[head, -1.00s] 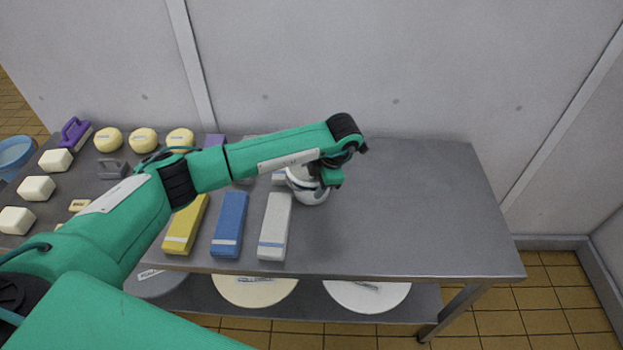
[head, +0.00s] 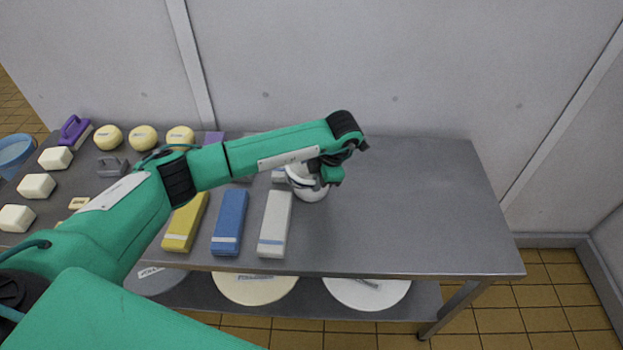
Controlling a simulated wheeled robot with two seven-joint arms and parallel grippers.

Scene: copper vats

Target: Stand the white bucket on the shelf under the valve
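My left arm reaches across the steel table from the left, and its gripper (head: 322,178) points down over the middle of the table. A white rounded thing (head: 308,188) is right at this gripper. The arm hides part of it, so I cannot tell whether it is the white bucket or whether the fingers hold it. The fingertips do not show clearly. No valve is in view. My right gripper is not in view.
The steel table (head: 430,215) is clear on its right. Yellow (head: 185,225), blue (head: 229,223) and white blocks (head: 275,225) lie near the front edge. Soaps and brushes lie left. Round lids, one white (head: 367,292), lie on the lower shelf. A blue bucket (head: 14,152) is at far left.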

